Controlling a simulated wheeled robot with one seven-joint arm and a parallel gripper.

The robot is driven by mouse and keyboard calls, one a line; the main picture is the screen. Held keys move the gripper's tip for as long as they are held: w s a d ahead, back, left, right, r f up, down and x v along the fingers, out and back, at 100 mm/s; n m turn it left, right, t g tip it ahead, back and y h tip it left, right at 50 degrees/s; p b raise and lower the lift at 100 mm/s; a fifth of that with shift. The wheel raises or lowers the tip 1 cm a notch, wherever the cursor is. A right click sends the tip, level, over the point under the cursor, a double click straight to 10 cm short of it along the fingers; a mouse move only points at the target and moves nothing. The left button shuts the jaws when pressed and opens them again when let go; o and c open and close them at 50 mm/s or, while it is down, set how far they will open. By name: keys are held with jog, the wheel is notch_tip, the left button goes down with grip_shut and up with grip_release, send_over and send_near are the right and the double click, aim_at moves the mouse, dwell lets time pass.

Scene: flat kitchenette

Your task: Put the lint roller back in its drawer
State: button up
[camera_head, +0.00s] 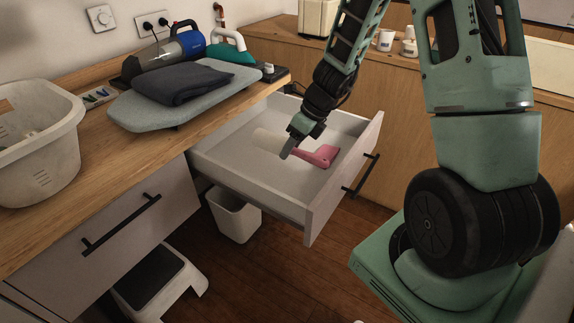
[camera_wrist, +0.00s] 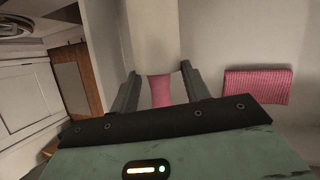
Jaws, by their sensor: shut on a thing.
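The lint roller has a white roll (camera_head: 268,141) and a pink handle (camera_head: 320,156). My gripper (camera_head: 290,147) is shut on the roller near where roll and handle meet. In the wrist view my gripper's fingers (camera_wrist: 160,88) stand on both sides of the pink neck (camera_wrist: 160,97), with the white roll (camera_wrist: 152,35) beyond.
A bin (camera_head: 234,216) and step stool (camera_head: 160,283) stand below. A pink striped cloth (camera_wrist: 257,85) shows in the wrist view.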

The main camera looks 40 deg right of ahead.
notch_tip(320, 180, down, 8)
jog(key=shift+r+b, duration=0.1)
jog(key=shift+b, duration=1)
jog(key=o, duration=0.7)
jog(key=shift+c, duration=0.2)
jog(key=shift+o, duration=0.5)
